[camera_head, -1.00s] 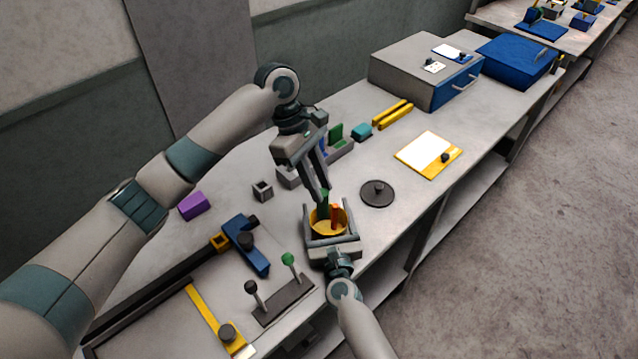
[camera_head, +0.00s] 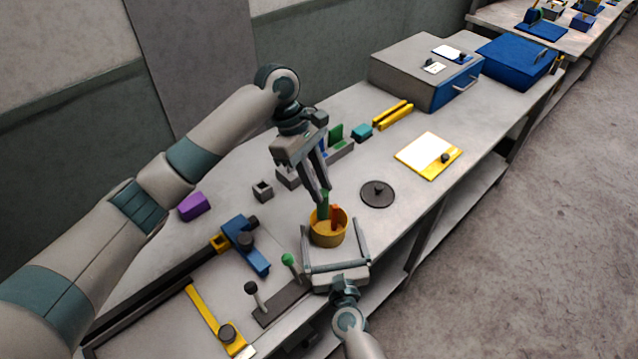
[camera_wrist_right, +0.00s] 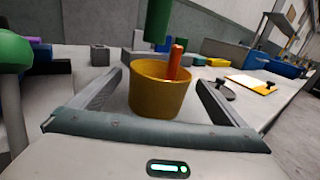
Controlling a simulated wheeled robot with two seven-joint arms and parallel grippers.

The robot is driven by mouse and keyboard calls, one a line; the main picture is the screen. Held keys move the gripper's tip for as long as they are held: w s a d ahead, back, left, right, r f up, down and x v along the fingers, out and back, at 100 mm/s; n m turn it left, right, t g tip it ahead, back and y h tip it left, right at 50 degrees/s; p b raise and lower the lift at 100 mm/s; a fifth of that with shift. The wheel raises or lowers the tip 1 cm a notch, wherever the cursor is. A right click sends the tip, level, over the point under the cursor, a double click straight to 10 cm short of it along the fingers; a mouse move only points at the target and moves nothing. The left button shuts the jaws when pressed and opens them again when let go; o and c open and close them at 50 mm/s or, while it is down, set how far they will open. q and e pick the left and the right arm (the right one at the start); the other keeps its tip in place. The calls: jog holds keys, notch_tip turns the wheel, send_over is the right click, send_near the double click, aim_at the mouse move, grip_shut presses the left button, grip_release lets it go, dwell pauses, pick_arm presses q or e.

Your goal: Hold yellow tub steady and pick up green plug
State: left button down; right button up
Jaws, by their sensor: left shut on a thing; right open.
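The yellow tub (camera_head: 328,236) stands upright on the bench near its front edge, and it also shows in the right wrist view (camera_wrist_right: 158,98). The green plug (camera_head: 323,205) is held upright in my left gripper (camera_head: 325,192), which is shut on it from above. An orange peg (camera_wrist_right: 176,62) stands in the tub. My right gripper (camera_head: 334,240) is open in front of the tub, its fingers apart from the tub's sides.
A dark round lid (camera_head: 378,193) lies right of the tub. A lever block with green and black knobs (camera_head: 284,303) stands close on the left. A blue clamp (camera_head: 246,246) is beyond it. A white and yellow board (camera_head: 428,155) lies further right.

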jog(key=s, duration=0.2)
jog(key=s+d, duration=0.1)
jog(key=s, duration=0.2)
jog(key=shift+s, duration=0.2)
dwell(0.5)
